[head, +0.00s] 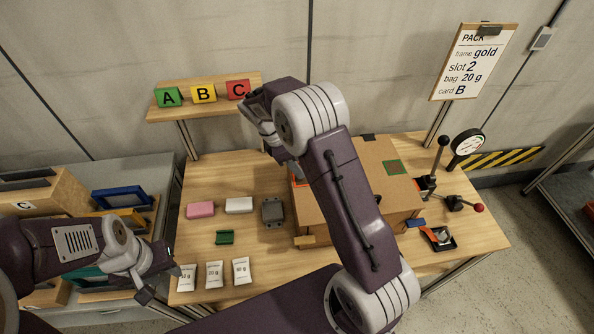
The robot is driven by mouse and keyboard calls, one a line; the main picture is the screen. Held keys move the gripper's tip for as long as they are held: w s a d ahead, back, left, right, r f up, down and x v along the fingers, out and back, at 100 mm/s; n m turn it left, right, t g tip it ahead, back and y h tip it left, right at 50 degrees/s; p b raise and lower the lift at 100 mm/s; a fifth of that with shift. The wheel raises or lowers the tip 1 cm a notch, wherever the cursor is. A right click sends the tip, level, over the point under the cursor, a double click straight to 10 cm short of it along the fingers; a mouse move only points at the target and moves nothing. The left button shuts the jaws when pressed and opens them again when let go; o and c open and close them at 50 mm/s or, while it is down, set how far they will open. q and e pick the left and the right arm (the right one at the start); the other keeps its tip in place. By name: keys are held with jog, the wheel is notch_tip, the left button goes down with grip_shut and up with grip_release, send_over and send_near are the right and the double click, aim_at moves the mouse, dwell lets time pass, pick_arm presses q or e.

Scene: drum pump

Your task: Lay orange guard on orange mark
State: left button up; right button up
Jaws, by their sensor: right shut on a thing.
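The cardboard carton (375,152) stands on the wooden bench, with a green-outlined square mark (394,167) on its top right. At its top left, a small orange-red edge (298,183) shows beside my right forearm. I cannot tell how much of it is orange guard and how much is orange mark. My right gripper (293,172) is at that edge, mostly hidden behind its own arm, and shut on the orange guard, which is largely hidden. My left gripper (156,281) is open and empty at the bench's left front corner.
On the bench left of the carton are a pink block (201,210), a white block (239,205), a grey part (272,210), a green part (224,237) and white bags (214,274). Letter cards stand on a shelf (200,112). A lever press (433,180) and gauge (467,142) stand right.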

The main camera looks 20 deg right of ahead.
notch_tip(320, 180, down, 3)
jog(key=shift+s+d+f, duration=0.1)
jog(key=shift+s, duration=0.05)
jog(key=shift+f, duration=0.35)
jog(key=shift+f, duration=0.1)
jog(key=o, duration=1.4)
jog(key=shift+c, duration=0.2)
